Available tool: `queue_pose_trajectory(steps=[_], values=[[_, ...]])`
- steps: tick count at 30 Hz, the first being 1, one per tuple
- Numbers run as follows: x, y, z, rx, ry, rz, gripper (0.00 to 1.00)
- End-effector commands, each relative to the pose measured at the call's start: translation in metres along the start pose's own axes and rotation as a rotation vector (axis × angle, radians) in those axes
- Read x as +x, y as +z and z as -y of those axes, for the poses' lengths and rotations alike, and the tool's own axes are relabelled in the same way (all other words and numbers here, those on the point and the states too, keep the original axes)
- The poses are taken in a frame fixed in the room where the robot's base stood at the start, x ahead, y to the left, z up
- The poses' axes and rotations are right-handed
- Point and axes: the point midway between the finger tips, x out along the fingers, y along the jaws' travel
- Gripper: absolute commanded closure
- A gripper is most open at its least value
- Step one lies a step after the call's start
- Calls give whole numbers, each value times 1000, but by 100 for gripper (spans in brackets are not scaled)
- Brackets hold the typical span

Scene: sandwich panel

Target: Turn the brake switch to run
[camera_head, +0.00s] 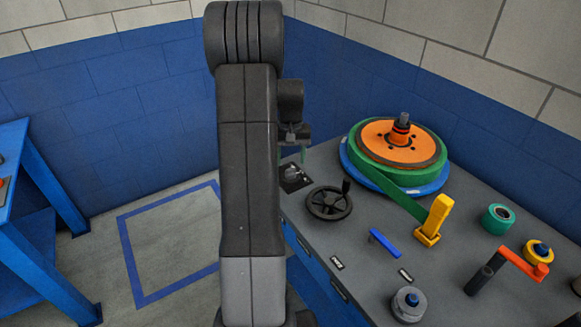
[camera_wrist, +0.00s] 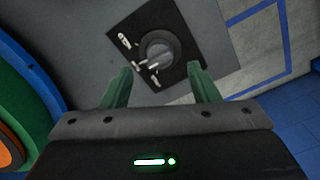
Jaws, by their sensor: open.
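The brake switch (camera_wrist: 160,50) is a round dark knob on a black square plate with white markings. In the wrist view it lies ahead of and between my two green fingertips, apart from them. The pointer's exact setting is too small to tell. In the head view the switch (camera_head: 292,174) sits at the far left corner of the grey bench top, partly beside my arm. My gripper (camera_wrist: 160,84) is open and empty above the bench. In the head view my gripper (camera_head: 292,152) is mostly hidden by my arm, with a bit of green finger showing over the plate.
A black handwheel (camera_head: 329,202) stands close to the switch. A reel with green band and orange disc (camera_head: 400,147) is behind it. A yellow guide (camera_head: 434,220), blue lever (camera_head: 385,243) and red crank (camera_head: 522,262) are farther right. Floor left of the bench is clear.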

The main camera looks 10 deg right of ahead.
Motion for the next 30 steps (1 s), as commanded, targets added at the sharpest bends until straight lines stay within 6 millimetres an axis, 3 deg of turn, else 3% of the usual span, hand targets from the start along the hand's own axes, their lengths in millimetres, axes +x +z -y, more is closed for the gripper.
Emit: queue_pose_trajectory(steps=[6,12,19,30], values=[[-51,-1,0,0,0,-5,45],[-82,0,0,0,0,-2,45],[-93,0,0,0,0,-1,45],[-87,0,0,0,0,2,45]])
